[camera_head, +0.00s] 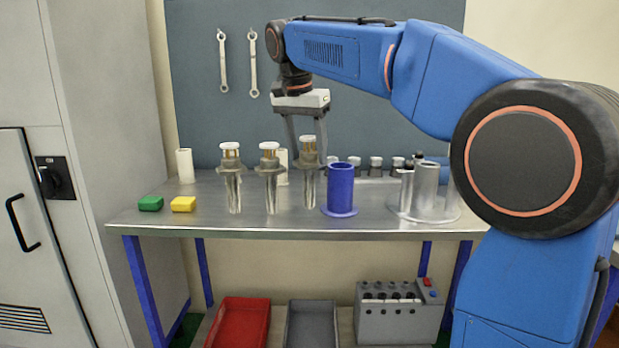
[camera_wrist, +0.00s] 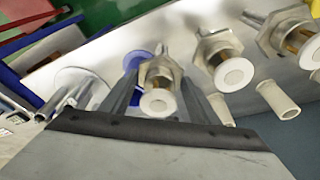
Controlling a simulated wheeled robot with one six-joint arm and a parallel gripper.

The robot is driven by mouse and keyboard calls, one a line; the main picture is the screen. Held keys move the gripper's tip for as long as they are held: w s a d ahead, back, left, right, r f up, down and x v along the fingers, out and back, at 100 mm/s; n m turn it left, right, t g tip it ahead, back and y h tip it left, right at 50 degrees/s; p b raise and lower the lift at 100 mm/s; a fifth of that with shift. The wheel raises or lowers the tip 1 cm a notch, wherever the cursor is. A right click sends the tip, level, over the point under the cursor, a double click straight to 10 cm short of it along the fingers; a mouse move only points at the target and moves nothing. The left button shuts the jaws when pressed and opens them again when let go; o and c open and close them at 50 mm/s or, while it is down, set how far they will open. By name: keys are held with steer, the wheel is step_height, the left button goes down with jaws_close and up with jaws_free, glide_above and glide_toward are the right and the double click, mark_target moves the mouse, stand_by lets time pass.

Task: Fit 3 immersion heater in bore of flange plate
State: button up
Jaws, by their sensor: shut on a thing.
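Three immersion heaters with white caps, brass necks, hex collars and silver tubes stand in a row over the bench: left (camera_head: 231,180), middle (camera_head: 269,180) and right (camera_head: 308,183). My gripper (camera_head: 307,160) points down, shut on the right heater, which is upright. In the wrist view this heater (camera_wrist: 158,90) sits between the fingers; the other two (camera_wrist: 218,55) (camera_wrist: 290,40) are beside it. The right heater's lower end shows slightly higher than the others; I cannot tell if it touches the bench. No part is clearly identifiable as the flange plate.
A blue flanged cylinder (camera_head: 341,185) stands close right of the held heater. A silver flanged cylinder (camera_head: 425,190) is further right. Dark-topped small parts (camera_head: 376,165) line the back. White cylinders (camera_head: 185,165) stand behind.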

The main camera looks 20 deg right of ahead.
steer(key=w+d+v, duration=0.2)
steer(key=v, duration=1.1)
steer(key=shift+r, duration=0.4)
stand_by(1.2)
steer(key=shift+d, duration=0.1)
